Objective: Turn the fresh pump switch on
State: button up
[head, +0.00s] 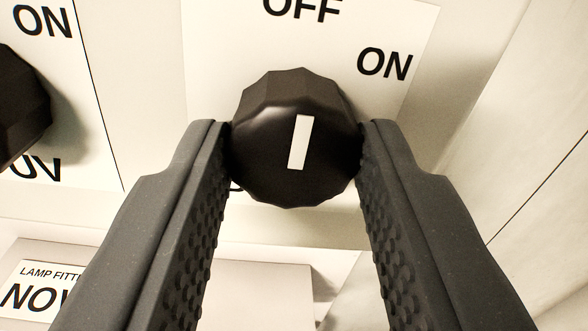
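A black faceted rotary knob (268,152) with a white pointer bar (300,142) is at the centre of the head view. Its plate (225,45) reads OFF above the knob and ON at the upper right. The pointer bar is near upright, tilted slightly right at its top, closer to OFF than to ON. Any name for this switch is out of view. My gripper (296,150) has one finger at each side of the knob. Both fingertips appear to touch or nearly touch its sides; firm contact cannot be told.
A second black knob (15,105) shows at the left edge, with ON above it and UV below. A ledge (230,275) with a label reading LAMP FITT and NOW (40,292) lies at the lower left. A pale side wall (530,150) stands at the right.

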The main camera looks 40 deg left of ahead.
jog(key=shift+d, duration=0.1)
jog(key=shift+m, duration=1.1)
jog(key=m, duration=0.1)
jog(key=m+p, duration=0.1)
jog(key=m, duration=0.2)
jog(key=shift+r+m, duration=0.25)
jog(key=shift+m, duration=0.05)
jog(key=m+p, duration=0.2)
jog(key=m, duration=0.1)
jog(key=shift+m, duration=0.3)
jog(key=shift+m+p, duration=0.6)
jog(key=shift+m, duration=0.1)
jog(key=shift+d+f, duration=0.1)
